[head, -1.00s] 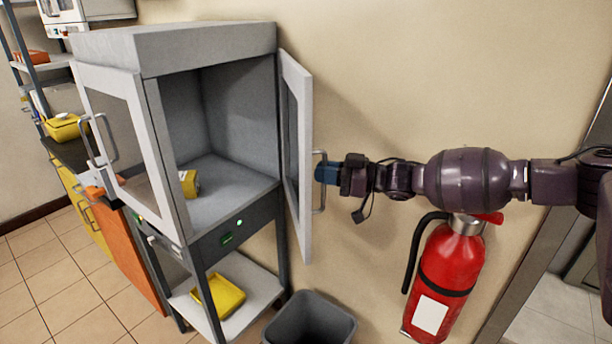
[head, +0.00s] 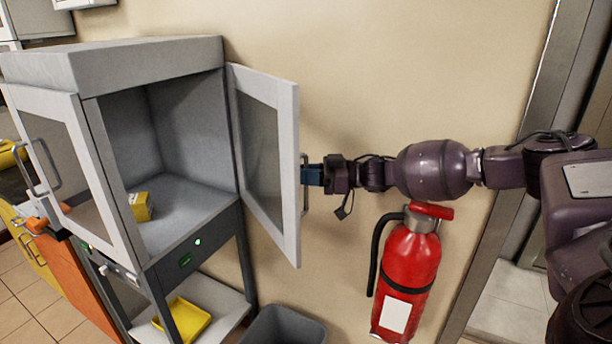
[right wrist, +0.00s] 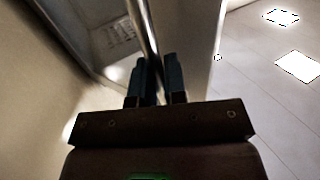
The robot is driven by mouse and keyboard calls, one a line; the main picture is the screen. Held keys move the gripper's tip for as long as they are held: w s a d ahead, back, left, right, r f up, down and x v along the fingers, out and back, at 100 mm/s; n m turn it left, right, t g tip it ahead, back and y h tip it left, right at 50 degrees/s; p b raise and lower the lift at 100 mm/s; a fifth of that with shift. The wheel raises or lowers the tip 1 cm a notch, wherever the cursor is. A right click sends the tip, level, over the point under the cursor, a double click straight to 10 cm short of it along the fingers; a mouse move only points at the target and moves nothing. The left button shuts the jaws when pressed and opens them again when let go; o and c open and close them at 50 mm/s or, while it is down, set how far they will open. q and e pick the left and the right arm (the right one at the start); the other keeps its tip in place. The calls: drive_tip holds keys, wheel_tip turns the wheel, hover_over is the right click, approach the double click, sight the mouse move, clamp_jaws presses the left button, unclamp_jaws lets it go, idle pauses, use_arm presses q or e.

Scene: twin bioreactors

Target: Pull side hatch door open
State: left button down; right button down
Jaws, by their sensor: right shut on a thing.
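The side hatch door (head: 290,130) is a white-framed glass panel hinged at the right edge of the grey cabinet's opening. It stands swung outward, with its glass facing the front left. Its metal bar handle (head: 304,203) is on the outer side near the free edge. My right gripper (head: 308,175) reaches in from the right and is shut on the handle. In the right wrist view, the blue fingers of my right gripper (right wrist: 155,82) close around the handle bar (right wrist: 146,38). The far finger is partly hidden in the head view. My left gripper is not in view.
The cabinet's front glass door (head: 112,180) stands at the left. A yellow object (head: 141,206) sits inside the cabinet. A yellow tray (head: 184,320) is on the lower shelf. A grey bin (head: 285,328) and a red fire extinguisher (head: 408,262) stand below my right arm, near the wall.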

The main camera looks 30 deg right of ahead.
drive_tip(key=shift+r, duration=0.2)
drive_tip(key=c, duration=1.2)
unclamp_jaws()
drive_tip(key=shift+w+a+f, duration=0.1)
drive_tip(key=shift+w+f, duration=0.05)
drive_tip(key=shift+w, duration=0.05)
drive_tip(key=shift+s, duration=0.15)
drive_tip(key=v, duration=0.7)
drive_tip(key=shift+d+b, duration=0.25)
drive_tip(key=shift+b, duration=0.05)
drive_tip(key=shift+s, duration=0.1)
